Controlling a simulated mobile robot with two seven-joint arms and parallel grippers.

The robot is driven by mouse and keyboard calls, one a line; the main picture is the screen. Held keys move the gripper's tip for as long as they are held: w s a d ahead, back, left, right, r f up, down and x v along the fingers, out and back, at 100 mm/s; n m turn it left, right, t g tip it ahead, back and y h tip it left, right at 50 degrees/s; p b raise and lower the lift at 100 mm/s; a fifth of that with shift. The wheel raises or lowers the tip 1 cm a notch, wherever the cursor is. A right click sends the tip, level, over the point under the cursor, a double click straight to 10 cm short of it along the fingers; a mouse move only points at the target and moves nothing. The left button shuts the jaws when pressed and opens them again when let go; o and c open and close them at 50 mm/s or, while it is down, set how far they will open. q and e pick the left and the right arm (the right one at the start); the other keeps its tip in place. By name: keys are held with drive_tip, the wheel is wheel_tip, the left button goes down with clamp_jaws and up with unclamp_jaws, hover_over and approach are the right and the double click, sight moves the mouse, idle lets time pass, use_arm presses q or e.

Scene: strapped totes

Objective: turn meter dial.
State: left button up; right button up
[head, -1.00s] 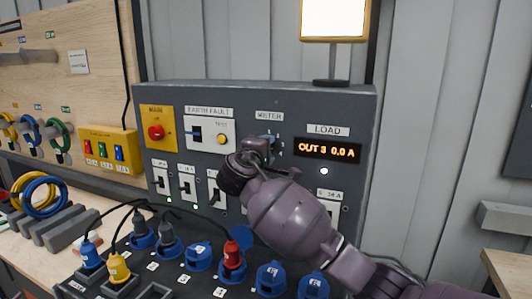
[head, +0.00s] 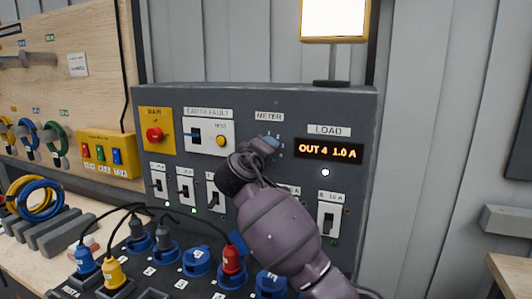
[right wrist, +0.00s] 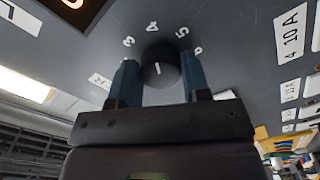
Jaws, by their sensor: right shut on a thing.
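The meter dial (right wrist: 160,72) is a round black knob with a white pointer line, in the right wrist view. Numbers 3 to 6 are printed around it, and the pointer lies towards the 4. My right gripper (right wrist: 159,62) is shut on the dial, one blue finger on each side. In the head view my right gripper (head: 266,146) is at the panel under the METER label (head: 269,116), and it hides most of the dial. The load display (head: 329,150) reads OUT 4 1.0 A. My left gripper is not in view.
The grey panel (head: 350,110) carries a red main switch (head: 154,134), a yellow test button (head: 221,141) and several breakers below. Blue sockets and cabled plugs, including a red plug (head: 232,260), stand in front beneath my right arm. A lit lamp (head: 334,20) stands above.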

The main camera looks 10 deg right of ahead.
drive_tip(key=shift+f, duration=0.2)
drive_tip(key=o, duration=0.9)
drive_tip(key=shift+r, duration=0.15)
drive_tip(key=v, duration=1.1)
